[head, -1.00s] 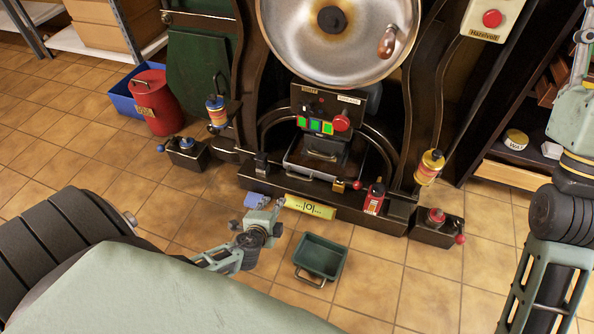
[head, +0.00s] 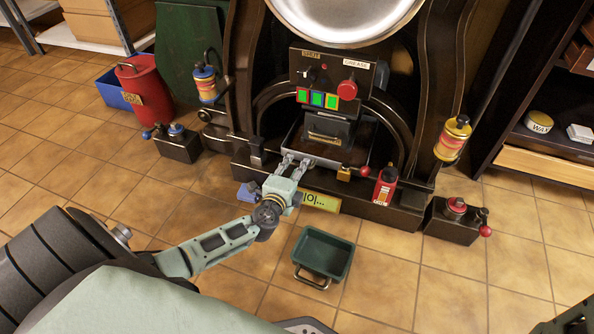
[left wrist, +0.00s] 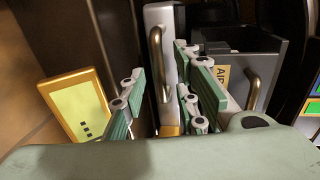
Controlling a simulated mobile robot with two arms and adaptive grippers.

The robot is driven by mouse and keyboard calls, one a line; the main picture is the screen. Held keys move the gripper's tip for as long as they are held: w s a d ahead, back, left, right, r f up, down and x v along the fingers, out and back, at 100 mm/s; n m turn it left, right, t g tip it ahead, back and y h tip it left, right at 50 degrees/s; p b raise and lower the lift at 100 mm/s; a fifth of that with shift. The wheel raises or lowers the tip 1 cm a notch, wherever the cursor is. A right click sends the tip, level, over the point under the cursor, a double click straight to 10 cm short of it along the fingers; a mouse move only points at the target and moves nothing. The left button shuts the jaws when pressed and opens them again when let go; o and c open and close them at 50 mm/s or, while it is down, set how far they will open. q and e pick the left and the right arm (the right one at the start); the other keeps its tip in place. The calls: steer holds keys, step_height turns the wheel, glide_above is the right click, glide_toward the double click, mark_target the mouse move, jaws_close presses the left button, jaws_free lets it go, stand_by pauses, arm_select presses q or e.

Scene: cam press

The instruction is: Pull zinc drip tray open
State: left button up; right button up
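The zinc drip tray (head: 351,157) is a shallow silver-grey tray low in the middle of the press. In the left wrist view its pale metal front (left wrist: 160,22) bears a brass-coloured bar handle (left wrist: 157,62). My left gripper (head: 293,160) is at the left part of the tray's front edge in the head view. In the left wrist view its fingers (left wrist: 160,95) are spread, one on each side of the handle's line. I see no grip on the handle; exact contact cannot be told.
A grey box with its own handle (left wrist: 253,90) stands beyond the tray front. A yellow sign (head: 320,202) is on the press base. A green bin (head: 323,253) stands on the floor below.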

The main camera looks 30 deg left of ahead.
arm_select(q)
steer(key=shift+w+a+f, duration=0.15)
steer(key=shift+w+f, duration=0.05)
steer(key=shift+w, duration=0.45)
jaws_close()
